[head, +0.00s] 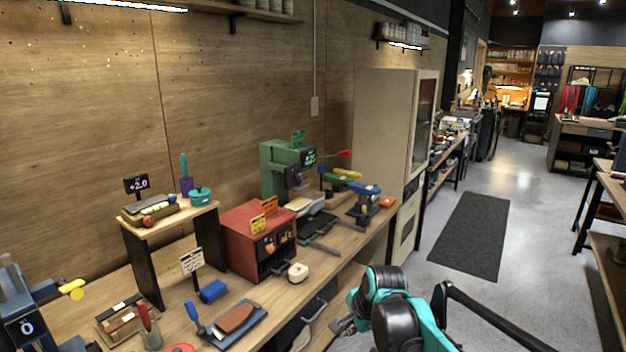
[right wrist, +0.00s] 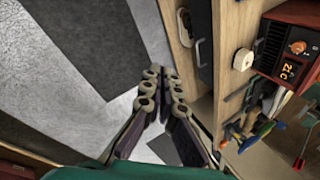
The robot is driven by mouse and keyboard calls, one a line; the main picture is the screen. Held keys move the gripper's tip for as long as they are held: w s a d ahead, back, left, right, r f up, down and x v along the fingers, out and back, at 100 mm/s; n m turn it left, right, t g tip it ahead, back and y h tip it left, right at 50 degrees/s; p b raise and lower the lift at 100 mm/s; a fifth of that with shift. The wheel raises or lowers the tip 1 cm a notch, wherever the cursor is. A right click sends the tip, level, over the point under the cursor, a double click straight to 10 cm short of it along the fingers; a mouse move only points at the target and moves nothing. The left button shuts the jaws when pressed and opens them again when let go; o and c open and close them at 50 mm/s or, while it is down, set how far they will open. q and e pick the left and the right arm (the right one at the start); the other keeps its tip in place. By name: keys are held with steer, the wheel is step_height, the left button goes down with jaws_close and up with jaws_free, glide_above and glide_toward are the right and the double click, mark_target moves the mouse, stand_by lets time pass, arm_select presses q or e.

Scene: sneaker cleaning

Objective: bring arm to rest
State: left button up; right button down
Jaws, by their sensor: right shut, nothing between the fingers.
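My right arm, teal and black, comes into the head view at the bottom, with its gripper (head: 342,326) low beside the front of the workbench (head: 345,240). In the right wrist view the two jointed fingers of the right gripper (right wrist: 164,82) lie close together at the tips, shut with nothing between them. They hang in front of the bench's drawer side, over the grey floor. My left gripper is in neither view.
A red box machine (head: 258,242), a green press (head: 282,172), a brown sole on a blue board (head: 237,318) and a small raised shelf (head: 180,215) stand on the bench. A dark mat (head: 470,235) lies on the open floor at right.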

steer(key=s+d+f+n, duration=0.1)
steer(key=s+d+n, duration=0.2)
steer(key=s, duration=0.5)
steer(key=s+d+f+n+t+h, duration=0.1)
steer(key=s+d+n, duration=0.2)
steer(key=s+n, duration=0.3)
steer(key=s+d+f+n+t+h, duration=0.1)
steer(key=s+d+n, duration=0.2)
steer(key=s, duration=0.7)
steer(key=shift+f+n, duration=0.15)
steer(key=shift+n, duration=0.65)
